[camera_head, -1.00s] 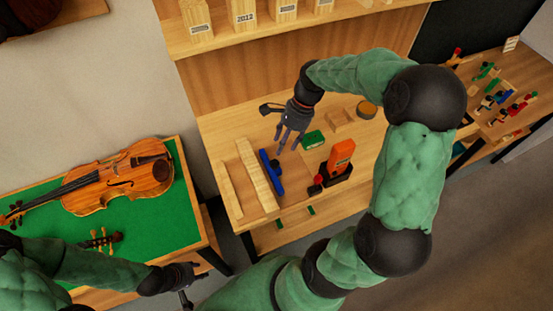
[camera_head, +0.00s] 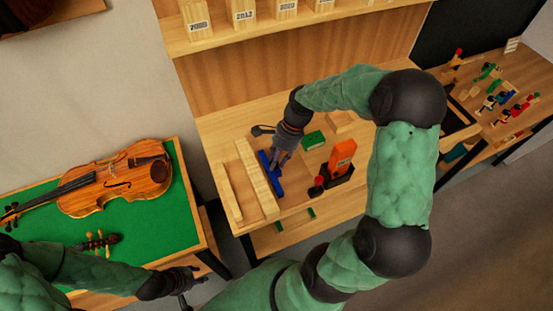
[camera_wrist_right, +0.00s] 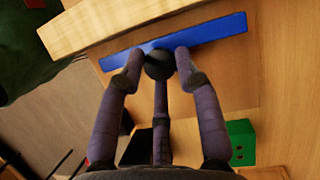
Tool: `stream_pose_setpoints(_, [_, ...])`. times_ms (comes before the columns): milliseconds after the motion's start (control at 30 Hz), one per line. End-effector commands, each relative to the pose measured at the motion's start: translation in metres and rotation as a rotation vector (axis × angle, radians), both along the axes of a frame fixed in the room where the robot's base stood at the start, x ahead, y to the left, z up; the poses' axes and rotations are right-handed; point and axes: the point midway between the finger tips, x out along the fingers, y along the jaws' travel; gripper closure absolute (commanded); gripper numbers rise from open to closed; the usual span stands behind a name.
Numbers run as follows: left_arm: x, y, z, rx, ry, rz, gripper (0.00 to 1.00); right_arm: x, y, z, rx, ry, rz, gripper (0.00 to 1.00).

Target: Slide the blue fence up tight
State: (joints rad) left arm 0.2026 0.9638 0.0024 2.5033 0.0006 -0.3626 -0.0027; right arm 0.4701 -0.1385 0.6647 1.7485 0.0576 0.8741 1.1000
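The blue fence (camera_head: 270,174) lies on the bench beside a pale wooden strip (camera_head: 257,179), roughly parallel to it. In the right wrist view the blue fence (camera_wrist_right: 215,31) has a dark round knob (camera_wrist_right: 159,64), and a narrow band of bench shows between fence and strip (camera_wrist_right: 110,22). My right gripper (camera_head: 280,158) is down at the fence. In the wrist view its fingers (camera_wrist_right: 159,62) surround the knob closely; whether they grip it is unclear. My left gripper (camera_head: 190,278) is at the lower left, away from the bench, its fingers too small to judge.
A green block (camera_head: 313,140) and an orange object in a dark holder (camera_head: 341,157) stand to the right of the fence. A red-topped item (camera_head: 317,184) is near them. Another wooden strip (camera_head: 230,191) lies further left. A violin (camera_head: 118,182) rests on a green-topped table.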

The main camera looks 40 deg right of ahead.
Motion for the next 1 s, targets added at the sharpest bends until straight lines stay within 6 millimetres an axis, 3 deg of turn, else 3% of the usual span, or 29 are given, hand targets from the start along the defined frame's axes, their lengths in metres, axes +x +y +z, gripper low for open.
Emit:
stream_pose_setpoints(33, [0.0,0.0,0.0,0.0,0.0,0.0,0.6,0.0,0.0,0.0,0.0,-0.001,0.0,0.91])
stream_pose_setpoints(67, [0.0,0.0,0.0,0.0,0.0,0.0,0.6,0.0,0.0,0.0,0.0,-0.001,0.0,0.99])
stream_pose_setpoints(100, [0.0,0.0,0.0,0.0,0.0,0.0,0.6,0.0,0.0,0.0,0.0,-0.001,0.0,1.0])
stream_pose_setpoints(267, [0.0,0.0,0.001,0.0,0.0,0.0,0.6,0.001,0.002,0.001,0.0,-0.001,0.001,1.0])
stream_pose_setpoints(567, [0.0,0.0,0.018,0.0,0.0,0.0,0.6,0.01,0.039,0.003,0.0,-0.002,0.002,1.0])
stream_pose_setpoints(833, [0.0,0.0,0.017,0.0,0.0,0.0,0.6,0.011,0.04,0.001,-0.001,-0.004,-0.002,1.0])
stream_pose_setpoints(867, [0.0,0.0,0.017,0.0,0.0,0.0,0.6,0.011,0.04,0.001,-0.001,-0.005,-0.002,0.62])
stream_pose_setpoints(900, [0.0,0.0,0.017,0.0,0.0,0.0,0.6,0.011,0.04,0.001,-0.001,-0.005,-0.002,0.51])
stream_pose_setpoints(933, [0.0,0.0,0.017,0.0,0.0,0.0,0.6,0.011,0.04,0.001,-0.001,-0.004,-0.002,0.46])
stream_pose_setpoints(1000, [0.0,0.0,0.017,0.0,0.0,0.0,0.6,0.011,0.04,0.0,-0.001,-0.004,-0.002,0.46])
